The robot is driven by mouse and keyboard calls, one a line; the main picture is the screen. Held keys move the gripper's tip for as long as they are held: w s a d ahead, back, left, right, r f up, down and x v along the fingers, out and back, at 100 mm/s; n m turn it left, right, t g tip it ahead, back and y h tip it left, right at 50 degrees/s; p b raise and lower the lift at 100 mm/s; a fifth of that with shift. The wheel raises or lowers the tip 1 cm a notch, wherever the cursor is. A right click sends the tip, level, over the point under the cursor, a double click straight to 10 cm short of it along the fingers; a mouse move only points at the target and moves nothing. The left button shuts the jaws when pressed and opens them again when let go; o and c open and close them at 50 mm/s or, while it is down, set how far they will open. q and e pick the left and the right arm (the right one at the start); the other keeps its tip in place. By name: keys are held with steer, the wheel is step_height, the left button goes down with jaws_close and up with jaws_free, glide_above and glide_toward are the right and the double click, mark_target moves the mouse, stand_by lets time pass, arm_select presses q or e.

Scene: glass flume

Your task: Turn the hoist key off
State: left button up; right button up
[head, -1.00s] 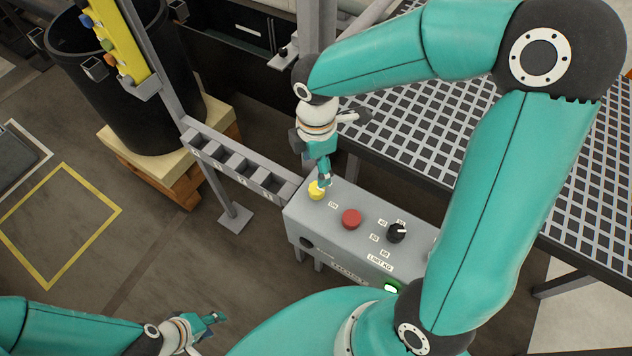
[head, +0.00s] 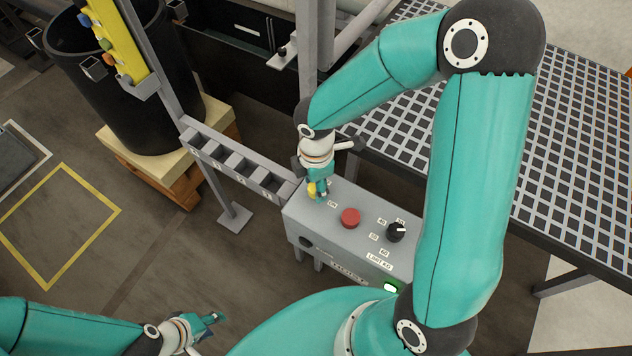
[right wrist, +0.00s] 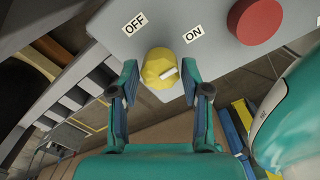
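The yellow hoist key (head: 316,190) is a round knob on top of the grey hoist box (head: 345,262), near its left end. In the right wrist view the yellow key (right wrist: 159,68) has a white mark that points toward the ON label (right wrist: 194,34); the OFF label (right wrist: 134,23) is on the other side. My right gripper (head: 318,194) is at the key. In the right wrist view its two fingers (right wrist: 160,80) stand open on both sides of the key, with gaps visible. My left gripper (head: 214,319) is low at the left, away from the box; its finger opening is unclear.
A red button (head: 350,218) and a black dial (head: 396,232) are on the box top, right of the key. A green light (head: 391,287) shows on its front. A grey slotted rail (head: 240,168) meets the box at left.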

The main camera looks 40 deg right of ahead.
steer(key=c, duration=0.6)
steer(key=shift+c, duration=0.2)
steer(key=m+b, duration=0.3)
steer(key=shift+w+f, duration=0.1)
steer(key=shift+f, duration=0.05)
steer(key=m+b, duration=0.3)
steer(key=m, duration=0.1)
steer(key=shift+m, duration=0.3)
steer(key=m+b, duration=0.3)
steer(key=m, duration=0.2)
steer(key=shift+b, duration=0.35)
steer(key=m+b, duration=0.2)
steer(key=m, duration=0.3)
steer(key=shift+r, duration=0.2)
steer(key=shift+m, duration=0.3)
